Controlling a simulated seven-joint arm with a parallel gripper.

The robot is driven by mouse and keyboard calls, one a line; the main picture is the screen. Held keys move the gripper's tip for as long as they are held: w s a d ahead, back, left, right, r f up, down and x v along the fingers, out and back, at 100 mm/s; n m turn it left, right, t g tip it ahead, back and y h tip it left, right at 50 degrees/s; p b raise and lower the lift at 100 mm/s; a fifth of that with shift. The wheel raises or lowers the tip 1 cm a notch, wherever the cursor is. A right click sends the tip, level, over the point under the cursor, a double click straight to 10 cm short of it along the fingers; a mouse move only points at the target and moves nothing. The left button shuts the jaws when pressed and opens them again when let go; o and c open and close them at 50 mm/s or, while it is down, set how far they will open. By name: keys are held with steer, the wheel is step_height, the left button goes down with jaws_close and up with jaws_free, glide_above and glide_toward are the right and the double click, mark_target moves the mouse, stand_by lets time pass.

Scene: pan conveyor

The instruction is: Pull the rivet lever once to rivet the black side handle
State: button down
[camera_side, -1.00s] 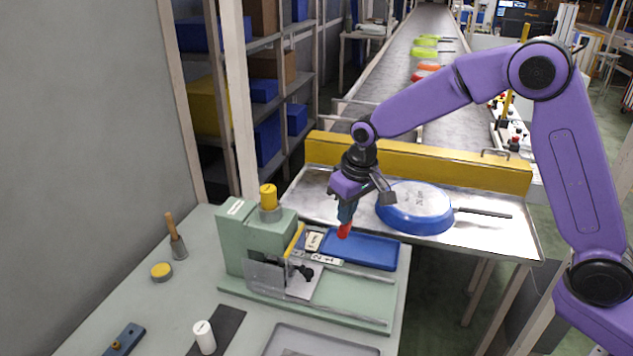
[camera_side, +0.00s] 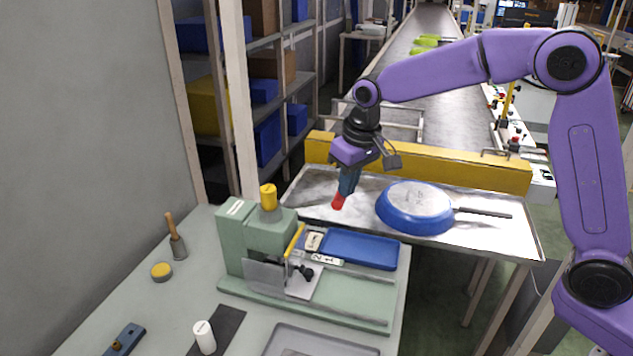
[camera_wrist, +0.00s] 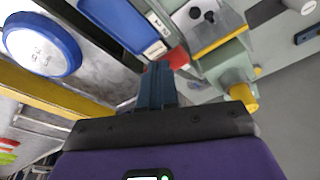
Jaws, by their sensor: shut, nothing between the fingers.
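A blue tray (camera_side: 360,249) lies beside the machine, with numbered tags (camera_side: 326,259) next to it. A yellow barrier (camera_side: 440,165) runs behind the metal table (camera_side: 480,235). A white cylinder (camera_side: 204,337) and a grey tray (camera_side: 320,342) are at the bench front.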

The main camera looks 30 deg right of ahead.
step_height(320, 180, up, 13)
steer(key=shift+s+d+f, duration=0.2)
steer(key=shift+s+d, duration=0.15)
stand_by(1.0)
stand_by(0.3)
steer(key=s+d+f+n, duration=0.3)
steer(key=s+d+f, duration=0.1)
steer(key=s, duration=0.7)
steer(key=s+d+f+n+g, duration=0.1)
steer(key=s+d+f+n, duration=0.2)
steer(key=s, duration=0.9)
steer(key=s+d+f+n+g, duration=0.1)
steer(key=s+d+f+n, duration=0.2)
steer(key=s, duration=0.9)
step_height(320, 180, down, 5)
steer(key=d, duration=0.3)
steer(key=shift+s+r+n, duration=0.15)
steer(key=shift+s+n, duration=0.05)
steer(key=shift+n, duration=0.1)
